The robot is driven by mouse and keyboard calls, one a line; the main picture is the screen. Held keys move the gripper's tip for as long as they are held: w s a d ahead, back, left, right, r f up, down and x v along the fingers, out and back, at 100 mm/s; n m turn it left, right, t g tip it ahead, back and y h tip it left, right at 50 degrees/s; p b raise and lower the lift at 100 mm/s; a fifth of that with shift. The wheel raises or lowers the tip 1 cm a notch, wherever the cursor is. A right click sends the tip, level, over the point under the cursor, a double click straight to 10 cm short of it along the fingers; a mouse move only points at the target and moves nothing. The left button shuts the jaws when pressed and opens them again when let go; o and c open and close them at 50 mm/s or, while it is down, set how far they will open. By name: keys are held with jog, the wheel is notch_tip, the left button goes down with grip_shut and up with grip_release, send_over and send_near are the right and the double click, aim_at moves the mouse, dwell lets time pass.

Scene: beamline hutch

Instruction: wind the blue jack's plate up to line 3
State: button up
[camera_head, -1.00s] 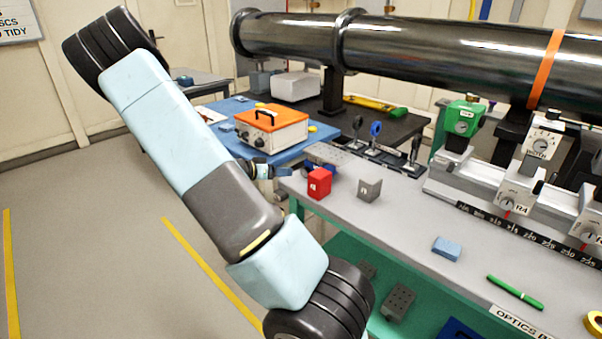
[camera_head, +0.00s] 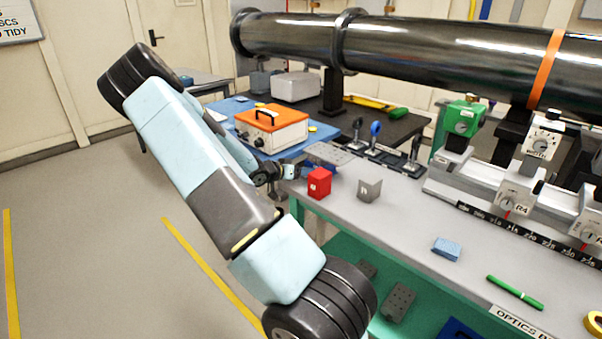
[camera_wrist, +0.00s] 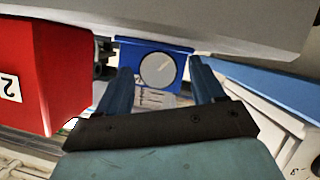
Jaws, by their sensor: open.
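The blue jack (camera_wrist: 125,45) is ahead of my gripper in the wrist view, with a round grey knob (camera_wrist: 158,70) on its face. My gripper (camera_wrist: 153,75) is open. Its two dark blue fingers show on either side of the knob; I cannot tell whether they touch it. A pale patch with fine marks shows between the fingers, too small to read. In the head view a grey perforated plate (camera_head: 330,153) shows at the bench's left end, beyond my gripper (camera_head: 299,172). The jack's body is mostly hidden there, and I cannot read its line.
A red block (camera_head: 319,183), also in the wrist view (camera_wrist: 45,70), stands close beside the jack. A grey block (camera_head: 370,185) is to its right. An orange-topped box (camera_head: 272,128) stands on the blue table at the left.

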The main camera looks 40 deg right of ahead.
jog(key=shift+c, duration=0.2)
jog(key=c, duration=1)
jog(key=shift+s+m+t, duration=0.2)
jog(key=shift+m+t, duration=0.9)
jog(key=shift+m, duration=0.5)
jog(key=o, duration=1)
jog(key=shift+o, duration=0.2)
